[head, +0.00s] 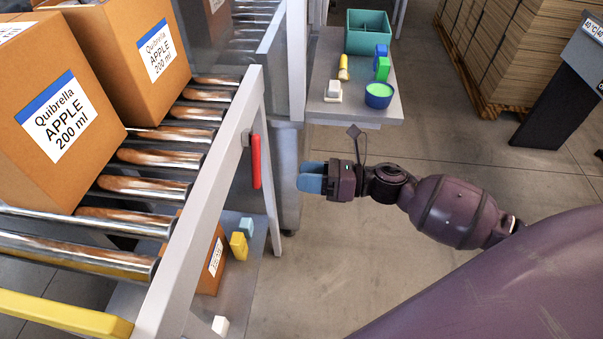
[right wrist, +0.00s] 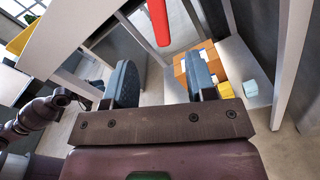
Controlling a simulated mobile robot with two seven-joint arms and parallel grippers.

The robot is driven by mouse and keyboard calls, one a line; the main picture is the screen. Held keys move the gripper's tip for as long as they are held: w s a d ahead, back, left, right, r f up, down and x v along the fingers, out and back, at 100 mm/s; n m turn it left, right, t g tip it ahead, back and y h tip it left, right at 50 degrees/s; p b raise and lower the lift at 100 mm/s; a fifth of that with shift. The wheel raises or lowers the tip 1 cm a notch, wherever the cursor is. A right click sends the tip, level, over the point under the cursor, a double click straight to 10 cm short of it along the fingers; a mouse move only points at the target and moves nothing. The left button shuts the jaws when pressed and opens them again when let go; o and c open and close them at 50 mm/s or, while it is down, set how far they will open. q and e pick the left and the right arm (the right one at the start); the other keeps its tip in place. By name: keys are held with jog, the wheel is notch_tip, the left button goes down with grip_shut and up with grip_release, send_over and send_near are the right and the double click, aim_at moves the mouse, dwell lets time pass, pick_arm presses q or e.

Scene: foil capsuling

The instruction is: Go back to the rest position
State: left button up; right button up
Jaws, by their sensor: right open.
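My right gripper (head: 311,178) is in the middle of the head view, with its blue fingers pointing left toward the conveyor frame. In the right wrist view its two fingers (right wrist: 163,80) stand wide apart with nothing between them. A red handle (head: 255,161) hangs on the conveyor's side frame, left of the fingertips and apart from them. The handle also shows at the top of the right wrist view (right wrist: 158,20). Part of another purple arm of mine (right wrist: 38,115) shows at the left of the right wrist view; its finger state is unclear.
Cartons labelled Quibrella APPLE (head: 58,118) stand on the roller conveyor (head: 150,160). A lower shelf (head: 250,262) holds a carton and small blocks. A side table (head: 330,112) carries a green bin (head: 368,35), a blue bowl (head: 378,94) and small items. Open floor lies below my right arm.

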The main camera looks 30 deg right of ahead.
dwell(0.5)
jog(key=w+d+r+m+t+h, duration=0.1)
jog(key=w+d+m+t+h, duration=0.3)
jog(key=m, duration=1.1)
jog(key=s+f+m+g+h+p, duration=0.1)
jog(key=s+f+m+h, duration=0.2)
jog(key=s+m, duration=0.5)
jog(key=s+f+m+g+h+p, duration=0.1)
jog(key=s+f+m+h, duration=0.3)
jog(key=s+m, duration=0.4)
jog(key=s+d+f+m+g+h+p, duration=0.1)
jog(key=s+f+m+h, duration=0.3)
jog(key=s+m, duration=0.5)
notch_tip(320, 180, down, 2)
jog(key=shift+m+p, duration=0.55)
jog(key=shift+m, duration=0.05)
